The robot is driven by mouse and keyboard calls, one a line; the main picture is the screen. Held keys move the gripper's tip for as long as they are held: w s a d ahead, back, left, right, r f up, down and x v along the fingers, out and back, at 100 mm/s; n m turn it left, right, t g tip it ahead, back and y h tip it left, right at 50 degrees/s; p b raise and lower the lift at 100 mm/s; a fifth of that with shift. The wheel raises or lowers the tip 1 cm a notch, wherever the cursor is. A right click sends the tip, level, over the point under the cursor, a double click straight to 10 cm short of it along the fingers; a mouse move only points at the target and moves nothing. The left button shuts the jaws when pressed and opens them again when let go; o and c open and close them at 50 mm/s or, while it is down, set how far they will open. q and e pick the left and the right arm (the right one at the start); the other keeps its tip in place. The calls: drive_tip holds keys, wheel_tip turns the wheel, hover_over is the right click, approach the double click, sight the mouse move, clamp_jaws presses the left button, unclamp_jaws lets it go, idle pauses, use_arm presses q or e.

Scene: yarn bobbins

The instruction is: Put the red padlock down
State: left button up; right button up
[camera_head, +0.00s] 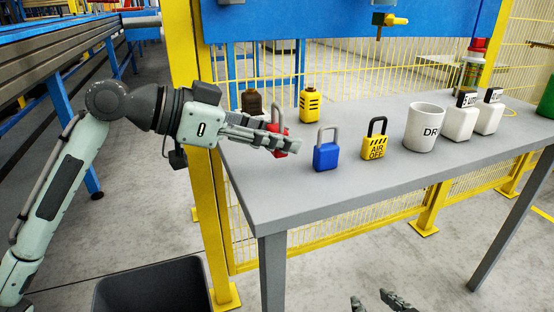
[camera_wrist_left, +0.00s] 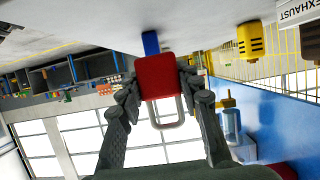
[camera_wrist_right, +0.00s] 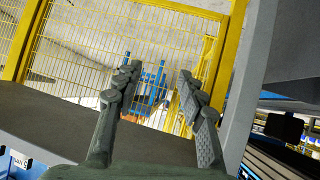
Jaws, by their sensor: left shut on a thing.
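The red padlock (camera_head: 278,141) is partly hidden behind the fingers of my left gripper (camera_head: 293,143) in the head view, at the left end of the grey table (camera_head: 330,188). In the left wrist view the red padlock (camera_wrist_left: 158,77) sits between the fingertips of my left gripper (camera_wrist_left: 160,82), its grey shackle pointing toward the palm. That gripper is shut on it. I cannot tell whether the padlock touches the table. My right gripper (camera_head: 372,303) shows only its fingertips at the bottom edge of the head view. In the right wrist view its fingers (camera_wrist_right: 158,75) are apart with nothing between them.
A blue padlock (camera_head: 326,154) stands just right of my left gripper, then a yellow padlock (camera_head: 375,144) and a white mug (camera_head: 423,128). A yellow object (camera_head: 311,104) and a dark one (camera_head: 252,102) stand behind. The table's front left area is clear.

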sight(277, 157)
use_arm(q)
wheel_tip(277, 157, down, 4)
drive_tip(key=shift+r+b, duration=0.2)
drive_tip(key=shift+b, duration=0.15)
drive_tip(key=shift+f, duration=0.25)
use_arm(e)
drive_tip(key=shift+w+a+r+t+y, duration=0.35)
drive_tip(key=shift+a+r+t, duration=0.25)
drive_tip(key=shift+r, duration=0.2)
drive_tip(key=shift+w+a+r+t+y, duration=0.25)
drive_tip(key=shift+w+a+r+t, duration=0.2)
drive_tip(key=shift+a+r, duration=0.25)
use_arm(q)
drive_tip(key=shift+f, duration=0.2)
drive_tip(key=o, duration=1.2)
drive_tip(key=shift+c, duration=0.2)
use_arm(e)
drive_tip(key=shift+r, duration=0.15)
use_arm(q)
drive_tip(key=shift+r, duration=0.15)
